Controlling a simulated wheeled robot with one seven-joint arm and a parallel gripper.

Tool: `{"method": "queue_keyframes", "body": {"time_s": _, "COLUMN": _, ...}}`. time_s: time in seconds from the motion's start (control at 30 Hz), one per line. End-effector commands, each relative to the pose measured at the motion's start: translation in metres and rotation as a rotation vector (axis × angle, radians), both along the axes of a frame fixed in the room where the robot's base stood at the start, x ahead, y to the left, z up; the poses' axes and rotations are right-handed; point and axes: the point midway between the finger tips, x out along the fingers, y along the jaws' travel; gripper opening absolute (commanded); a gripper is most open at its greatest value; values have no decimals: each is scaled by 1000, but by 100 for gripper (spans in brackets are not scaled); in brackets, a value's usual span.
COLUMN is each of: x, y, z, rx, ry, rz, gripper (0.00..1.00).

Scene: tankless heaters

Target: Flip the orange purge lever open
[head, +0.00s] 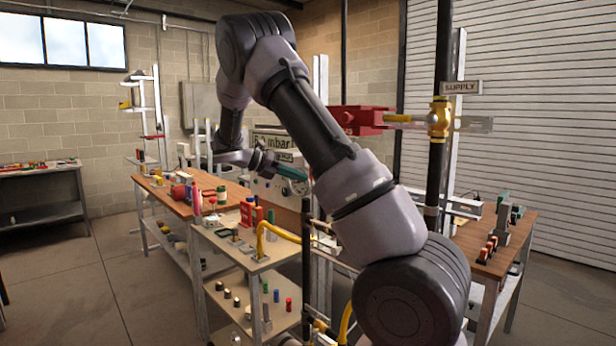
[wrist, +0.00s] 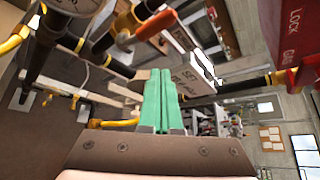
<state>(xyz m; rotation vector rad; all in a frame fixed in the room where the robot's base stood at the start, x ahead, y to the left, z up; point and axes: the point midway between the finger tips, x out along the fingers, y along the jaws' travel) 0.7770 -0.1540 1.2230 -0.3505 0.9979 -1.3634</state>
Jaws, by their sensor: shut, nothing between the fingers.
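The orange lever (wrist: 152,22) shows at the top of the wrist view, on a dark pipe with yellow fittings. It lies slantwise, beyond my fingertips and apart from them. My gripper (wrist: 160,72) has green fingers pressed together with nothing between them. In the head view my gripper (head: 292,173) is at mid-height in front of the bench, near a sign reading mbar (head: 272,142). I cannot make out the orange lever in the head view; my arm covers part of that area.
A red lockout box (head: 360,120) and a yellow supply valve (head: 438,118) sit at right; the box also shows in the wrist view (wrist: 292,40). A white SET sign (wrist: 194,72) is close to my fingertips. A wooden bench (head: 180,200) holds small parts.

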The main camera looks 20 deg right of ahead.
Motion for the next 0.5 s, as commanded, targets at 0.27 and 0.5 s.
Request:
{"method": "queue_keyframes", "body": {"time_s": 0.27, "x": 11, "y": 46, "z": 1, "rx": 2, "ry": -3, "rz": -2, "gripper": 0}}
{"method": "queue_keyframes", "body": {"time_s": 0.5, "x": 13, "y": 55, "z": 0, "rx": 2, "ry": -2, "rz": -6, "gripper": 0}}
